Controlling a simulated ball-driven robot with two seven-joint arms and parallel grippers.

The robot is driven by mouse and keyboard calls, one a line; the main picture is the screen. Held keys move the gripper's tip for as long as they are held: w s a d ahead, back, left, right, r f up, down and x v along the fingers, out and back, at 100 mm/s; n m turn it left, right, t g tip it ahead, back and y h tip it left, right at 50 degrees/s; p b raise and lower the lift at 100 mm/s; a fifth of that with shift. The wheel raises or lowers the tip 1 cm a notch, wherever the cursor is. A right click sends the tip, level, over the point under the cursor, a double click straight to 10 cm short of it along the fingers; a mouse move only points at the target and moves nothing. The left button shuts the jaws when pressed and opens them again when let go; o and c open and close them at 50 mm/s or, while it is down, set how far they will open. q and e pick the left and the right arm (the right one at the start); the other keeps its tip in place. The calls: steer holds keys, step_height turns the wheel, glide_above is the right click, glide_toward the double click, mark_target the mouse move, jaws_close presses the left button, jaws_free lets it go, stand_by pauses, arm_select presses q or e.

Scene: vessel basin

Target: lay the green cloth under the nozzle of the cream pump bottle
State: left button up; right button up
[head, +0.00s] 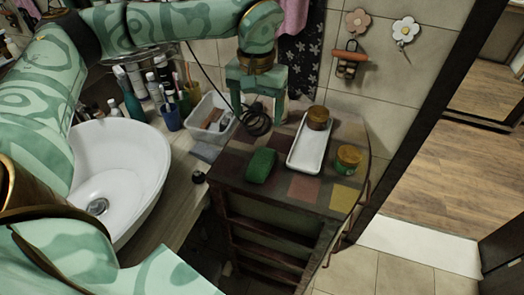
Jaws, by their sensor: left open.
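The green cloth (261,165) lies as a small folded bundle on the patchwork-tiled top of the cabinet, left of the white tray. My left gripper (257,111) points down above the back left of the cabinet top, behind the cloth and apart from it. Its fingers are spread, with no held object visible between them. I cannot clearly make out the cream pump bottle; a pale shape just behind the gripper's right finger may be part of it. My right gripper is not in view.
A white tray (303,153) carries a brown-lidded jar (317,118). A yellow-green jar (347,158) stands to its right. A coiled black cable (258,124) shows by the gripper. A clear bin (209,121) and a white basin (118,170) are left. The front cabinet top is bare.

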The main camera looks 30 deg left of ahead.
arm_select(q)
steer(key=b, duration=0.2)
glide_toward(262, 159)
steer(key=shift+s+a+f, duration=0.25)
steer(key=shift+s+f, duration=0.15)
steer(key=shift+s, duration=0.05)
steer(key=f, duration=0.3)
steer(key=shift+w+a, duration=0.15)
steer(key=shift+w, duration=0.05)
steer(key=shift+f, duration=0.45)
steer(key=f, duration=0.1)
steer(key=f+b, duration=0.1)
steer(key=f, duration=0.1)
steer(key=f+b, duration=0.1)
steer(key=f, duration=0.1)
steer(key=shift+w+d+f, duration=0.1)
steer(key=shift+w+d, duration=0.15)
steer(key=shift+d, duration=0.1)
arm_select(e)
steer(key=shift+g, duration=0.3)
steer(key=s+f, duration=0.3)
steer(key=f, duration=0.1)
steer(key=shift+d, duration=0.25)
arm_select(q)
steer(key=c, duration=1)
steer(key=shift+c, duration=0.7)
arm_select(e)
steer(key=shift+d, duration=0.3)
arm_select(q)
steer(key=shift+r, duration=0.2)
